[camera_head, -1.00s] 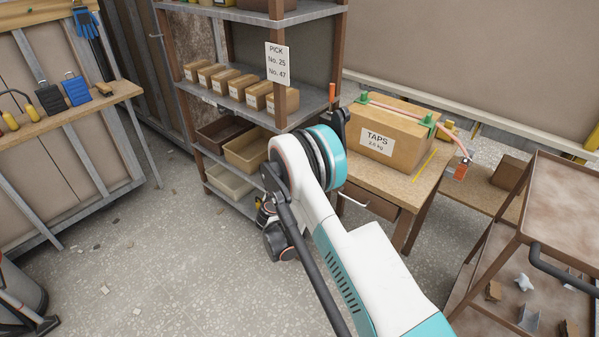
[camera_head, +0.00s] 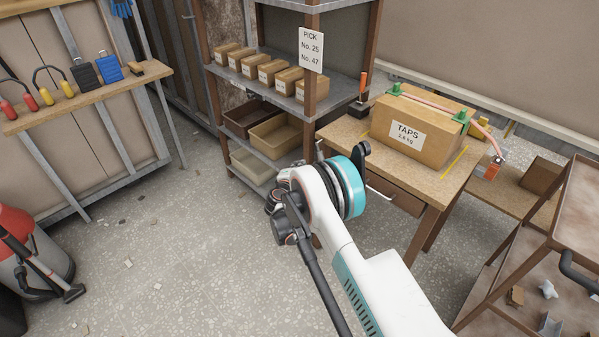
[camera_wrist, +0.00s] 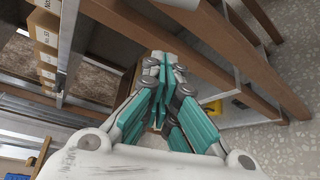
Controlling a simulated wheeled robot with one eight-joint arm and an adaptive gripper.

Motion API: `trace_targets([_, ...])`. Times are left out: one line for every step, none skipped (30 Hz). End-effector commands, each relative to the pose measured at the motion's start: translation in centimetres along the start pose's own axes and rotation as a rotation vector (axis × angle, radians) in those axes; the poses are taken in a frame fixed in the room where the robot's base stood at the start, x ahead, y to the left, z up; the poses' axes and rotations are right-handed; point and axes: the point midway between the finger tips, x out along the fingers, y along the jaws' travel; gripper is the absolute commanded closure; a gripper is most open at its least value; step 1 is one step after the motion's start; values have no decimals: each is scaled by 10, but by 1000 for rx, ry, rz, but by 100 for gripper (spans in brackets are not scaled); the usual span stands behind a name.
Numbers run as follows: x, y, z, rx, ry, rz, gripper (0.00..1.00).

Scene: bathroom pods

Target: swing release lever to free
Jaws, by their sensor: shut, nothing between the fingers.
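A cardboard box (camera_head: 437,144) marked TAPS stands on a wooden worktable (camera_head: 407,182). A pinkish strap (camera_head: 437,104) with green corner pieces (camera_head: 394,89) runs over its top. An orange and metal fitting (camera_head: 491,168) hangs at the strap's right end. An orange upright handle (camera_head: 363,86) on a dark base stands left of the box. I cannot tell which part is the release lever. My gripper (camera_wrist: 163,68) shows in the wrist view with its teal fingers together and empty, close to brown wooden framing. In the head view my arm hides most of it, in front of the table and shelf.
A shelf rack (camera_head: 338,92) with small boxes and bins stands left of the table. A brown trolley (camera_head: 574,215) stands close on the right. A workbench (camera_head: 87,92) with tools and a red vacuum (camera_head: 28,250) are at left. The floor between is mostly clear.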

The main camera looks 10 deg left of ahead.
Motion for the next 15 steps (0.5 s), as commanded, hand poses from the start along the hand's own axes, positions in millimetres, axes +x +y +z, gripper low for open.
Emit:
trace_targets([11,-3,0,1,-2,-1,100])
trace_targets([16,-3,-1,1,-2,-1,100])
trace_targets([23,-3,0,1,-2,-1,100])
trace_targets([28,-3,0,2,-2,-1,100])
trace_targets([34,-3,0,2,-1,-1,100])
trace_targets([40,-3,0,3,-1,-1,100])
trace_targets([44,-3,-1,3,-1,-1,100])
trace_targets([49,-3,-1,3,-1,-1,100])
trace_targets([55,-3,0,3,-1,-1,100])
trace_targets([54,-1,5,3,-1,-1,100])
trace_targets([50,0,10,3,-2,-1,100])
trace_targets([48,1,16,2,-2,-1,100])
trace_targets([46,1,20,2,-1,-1,100])
trace_targets([45,1,23,2,-1,0,100])
trace_targets([45,0,25,2,0,0,100])
